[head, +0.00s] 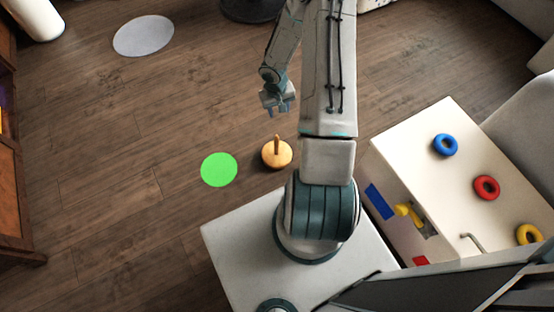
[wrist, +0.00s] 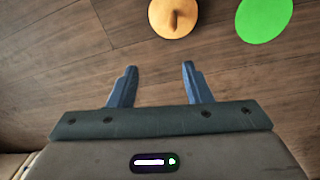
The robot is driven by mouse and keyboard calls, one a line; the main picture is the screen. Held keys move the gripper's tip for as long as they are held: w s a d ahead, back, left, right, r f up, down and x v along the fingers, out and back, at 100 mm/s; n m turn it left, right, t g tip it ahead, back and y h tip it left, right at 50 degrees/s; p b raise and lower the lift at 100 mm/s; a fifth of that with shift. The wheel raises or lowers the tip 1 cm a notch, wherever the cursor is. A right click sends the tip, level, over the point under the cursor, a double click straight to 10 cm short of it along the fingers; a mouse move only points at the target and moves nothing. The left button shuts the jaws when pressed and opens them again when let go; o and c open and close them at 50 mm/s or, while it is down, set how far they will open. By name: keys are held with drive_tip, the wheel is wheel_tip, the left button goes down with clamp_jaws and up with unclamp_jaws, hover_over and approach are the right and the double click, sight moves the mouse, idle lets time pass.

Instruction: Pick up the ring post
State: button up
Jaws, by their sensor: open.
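The ring post (head: 277,154) is a round tan wooden base with a short upright peg. It stands on the wooden floor just left of my arm's base in the head view. In the wrist view the ring post (wrist: 173,17) is at the top, beyond my fingertips and cut by the frame edge. My gripper (head: 278,104) is above the floor, farther out than the post in the head view. Its two blue fingers (wrist: 158,70) are apart with nothing between them.
A green disc (head: 219,170) lies on the floor left of the post. A white box (head: 436,150) at the right carries a blue ring (head: 445,145), a red ring (head: 487,187) and a yellow ring (head: 529,235). A grey disc (head: 143,36) lies far left. Floor around the post is clear.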

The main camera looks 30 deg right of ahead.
sight(277, 136)
drive_tip(key=shift+y, duration=0.5)
drive_tip(key=f+b, duration=0.1)
drive_tip(key=f, duration=0.4)
drive_tip(key=f+b, duration=0.2)
drive_tip(key=f, duration=0.4)
drive_tip(key=a+f+b, duration=0.1)
drive_tip(key=f+b, duration=0.1)
drive_tip(key=f, duration=0.3)
drive_tip(key=shift+s+f, duration=0.2)
drive_tip(key=shift+s, duration=0.15)
drive_tip(key=shift+w+f+b, duration=0.2)
drive_tip(key=shift+f+b, duration=1.1)
drive_tip(key=shift+f, duration=1.65)
clamp_jaws()
drive_tip(key=shift+r, duration=0.1)
